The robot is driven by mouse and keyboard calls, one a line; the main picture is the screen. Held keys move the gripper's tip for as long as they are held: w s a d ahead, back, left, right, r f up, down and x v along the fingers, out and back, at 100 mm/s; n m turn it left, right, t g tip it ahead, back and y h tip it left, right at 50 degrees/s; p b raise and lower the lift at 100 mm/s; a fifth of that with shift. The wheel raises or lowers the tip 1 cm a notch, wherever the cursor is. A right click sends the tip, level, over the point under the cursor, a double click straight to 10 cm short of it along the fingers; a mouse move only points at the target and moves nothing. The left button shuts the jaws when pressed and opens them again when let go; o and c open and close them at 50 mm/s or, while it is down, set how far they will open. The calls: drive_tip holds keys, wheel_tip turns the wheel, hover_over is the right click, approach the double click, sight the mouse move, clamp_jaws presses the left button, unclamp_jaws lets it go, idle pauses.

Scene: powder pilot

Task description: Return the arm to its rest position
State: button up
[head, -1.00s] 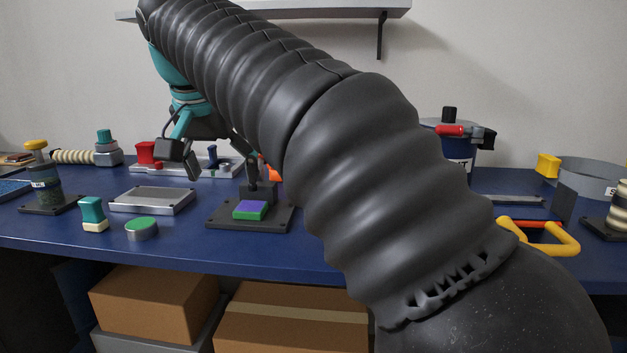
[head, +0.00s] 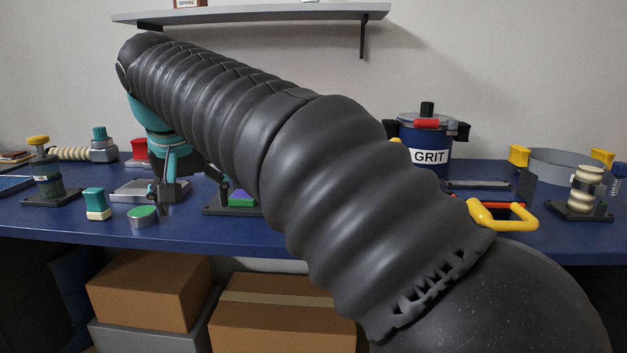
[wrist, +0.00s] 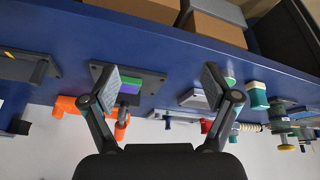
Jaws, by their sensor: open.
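My gripper (head: 170,192) hangs over the blue bench (head: 290,236) in the head view, in front of a grey metal plate and left of a dark stand. In the wrist view my gripper (wrist: 168,82) is open, with its two fingers spread and nothing between them. My dark ribbed arm stretches from the lower right to the upper left of the head view and hides the middle of the bench. The dark stand holds a purple and green block (head: 241,198), partly hidden by the arm; the block also shows in the wrist view (wrist: 129,92).
A GRIT pot (head: 428,150) and yellow handle (head: 505,216) stand right of the arm. A shelf (head: 260,15) hangs above.

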drive_tip(key=s+d+f+n, duration=0.1)
drive_tip(key=s+d+f, duration=0.2)
drive_tip(key=d+f, duration=0.5)
drive_tip(key=s+d+f+n, duration=0.1)
drive_tip(key=s+d+f, duration=0.2)
drive_tip(key=d+f, duration=0.55)
drive_tip(key=s+d+f+m, duration=0.2)
drive_tip(key=s+d, duration=0.4)
drive_tip(key=d, duration=0.3)
drive_tip(key=s+d+f+m+t, duration=0.1)
drive_tip(key=s+d+f+m, duration=0.2)
drive_tip(key=s+d, duration=0.3)
drive_tip(key=shift+s+d+f+h, duration=0.2)
drive_tip(key=shift+d+h, duration=0.1)
drive_tip(key=shift+d, duration=1.55)
drive_tip(key=shift+r, duration=0.1)
drive_tip(key=shift+c, duration=0.3)
